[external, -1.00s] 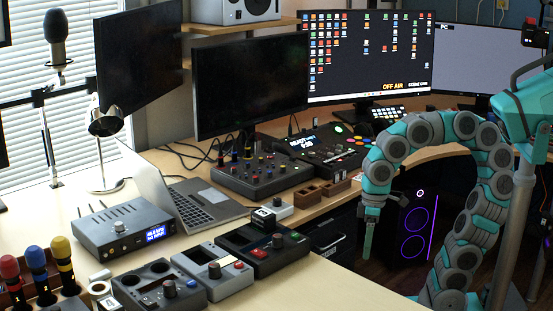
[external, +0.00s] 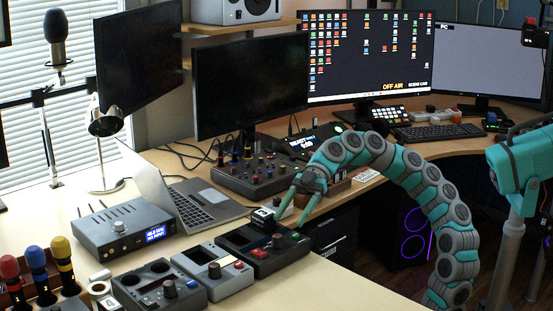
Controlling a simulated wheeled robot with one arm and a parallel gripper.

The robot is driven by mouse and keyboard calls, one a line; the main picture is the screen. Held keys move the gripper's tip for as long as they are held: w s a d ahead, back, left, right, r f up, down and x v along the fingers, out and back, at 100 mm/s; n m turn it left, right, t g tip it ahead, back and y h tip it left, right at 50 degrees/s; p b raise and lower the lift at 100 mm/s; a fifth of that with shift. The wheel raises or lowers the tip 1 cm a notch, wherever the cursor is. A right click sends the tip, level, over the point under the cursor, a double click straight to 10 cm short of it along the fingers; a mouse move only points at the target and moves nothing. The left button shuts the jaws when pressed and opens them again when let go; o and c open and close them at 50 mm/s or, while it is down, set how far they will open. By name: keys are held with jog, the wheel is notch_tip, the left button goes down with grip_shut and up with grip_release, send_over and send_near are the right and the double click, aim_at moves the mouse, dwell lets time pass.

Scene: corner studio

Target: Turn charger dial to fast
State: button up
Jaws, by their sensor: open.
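Three boxes with dials stand in a row at the desk's front edge. The dark right-hand box (external: 240,238) has a small knob (external: 277,241) with red and green parts by it. The middle grey box (external: 236,283) has a dark knob (external: 214,270). The left grey box (external: 140,281) has two round wells and a dark knob (external: 169,288). Labels are too small to read, so I cannot tell which is the charger or how its dial is set. My gripper (external: 290,219) is open, fingers pointing down, just above and behind the dark box's right end. Contact cannot be told.
A small black-and-white block (external: 263,217) is close left of my gripper. A laptop (external: 190,200), an audio unit (external: 125,230) with a lit display and a mixer (external: 245,178) stand behind. Colored-top microphones (external: 36,270) stand at front left. Bare desk (external: 345,290) lies front right.

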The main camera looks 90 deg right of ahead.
aim_at(277, 234)
jog(key=x, duration=0.7)
jog(key=shift+w+a+f, duration=0.1)
jog(key=shift+w+a, duration=0.05)
jog(key=shift+a, duration=0.2)
grip_shut()
